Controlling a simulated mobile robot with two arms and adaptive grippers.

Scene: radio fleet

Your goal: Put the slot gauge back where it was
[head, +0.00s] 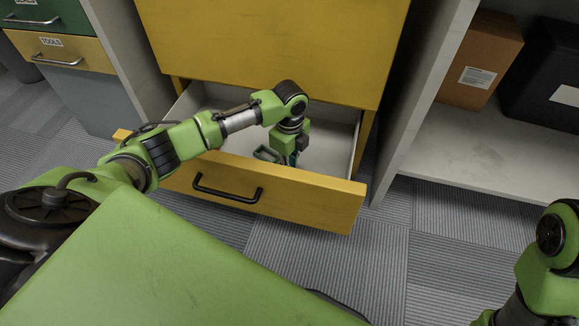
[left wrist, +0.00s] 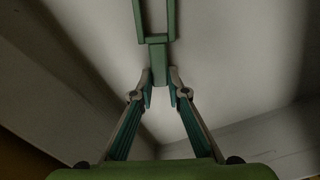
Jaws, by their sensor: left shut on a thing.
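The slot gauge (left wrist: 157,50) is green with a forked, U-shaped end and a short handle. My left gripper (left wrist: 159,88) is shut on its handle in the left wrist view, with the fork pointing away from the fingers. In the head view the left arm reaches over the front of the open yellow drawer (head: 300,203), and the gripper (head: 286,156) points down inside it. The gauge (head: 266,154) shows partly there, just left of the fingers. I cannot tell whether it touches the drawer floor. The right gripper is out of view.
The drawer's pale floor (head: 338,142) looks bare around the gripper. The yellow cabinet front (head: 275,45) rises behind. A shelf (head: 470,150) at right holds an orange-brown box (head: 478,65) and a black bin (head: 545,80). A drawer labelled TOOLS (head: 75,55) is at upper left.

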